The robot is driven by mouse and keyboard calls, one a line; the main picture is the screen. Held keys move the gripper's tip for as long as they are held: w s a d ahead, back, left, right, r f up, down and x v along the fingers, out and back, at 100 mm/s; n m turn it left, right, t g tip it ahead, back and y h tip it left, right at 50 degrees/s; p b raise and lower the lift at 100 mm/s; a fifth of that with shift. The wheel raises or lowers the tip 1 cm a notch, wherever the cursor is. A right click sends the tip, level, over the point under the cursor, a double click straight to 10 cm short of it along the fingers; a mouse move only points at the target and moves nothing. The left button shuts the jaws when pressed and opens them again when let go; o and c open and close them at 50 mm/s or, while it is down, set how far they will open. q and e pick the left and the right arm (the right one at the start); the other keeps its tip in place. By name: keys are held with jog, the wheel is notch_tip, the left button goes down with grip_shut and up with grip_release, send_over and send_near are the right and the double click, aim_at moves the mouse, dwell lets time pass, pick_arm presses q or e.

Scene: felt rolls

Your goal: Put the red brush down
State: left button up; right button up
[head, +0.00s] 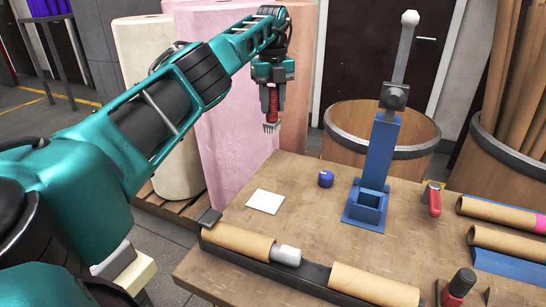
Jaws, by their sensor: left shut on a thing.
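The red brush (272,101) hangs upright from my left gripper (273,84), with its pale bristles pointing down. My left gripper is shut on its red handle. Brush and gripper are in the air over the far left corner of the wooden table (320,226), apart from the tabletop. A white square pad (265,201) lies flat on the table, lower in the picture than the brush. My right gripper is not in view.
A blue stand (380,155) with a tall grey top rises mid-table, beside a small blue pot (326,179). Cardboard tubes (238,242) lie in a dark tray along the front. A red-handled tool (434,199) and more tubes lie right. Bare wood surrounds the pad.

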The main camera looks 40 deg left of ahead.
aim_at(273, 121)
pick_arm(q)
notch_tip(273, 121, down, 8)
jog(key=shift+r+b, duration=0.1)
jog(key=shift+b, duration=0.3)
notch_tip(273, 121, down, 4)
jog(key=shift+f+b, duration=0.25)
jog(key=shift+b, duration=0.1)
jog(key=shift+f, duration=0.35)
jog(key=shift+r, duration=0.1)
jog(key=shift+f, duration=0.2)
jog(key=o, duration=1)
jog(key=shift+o, duration=0.2)
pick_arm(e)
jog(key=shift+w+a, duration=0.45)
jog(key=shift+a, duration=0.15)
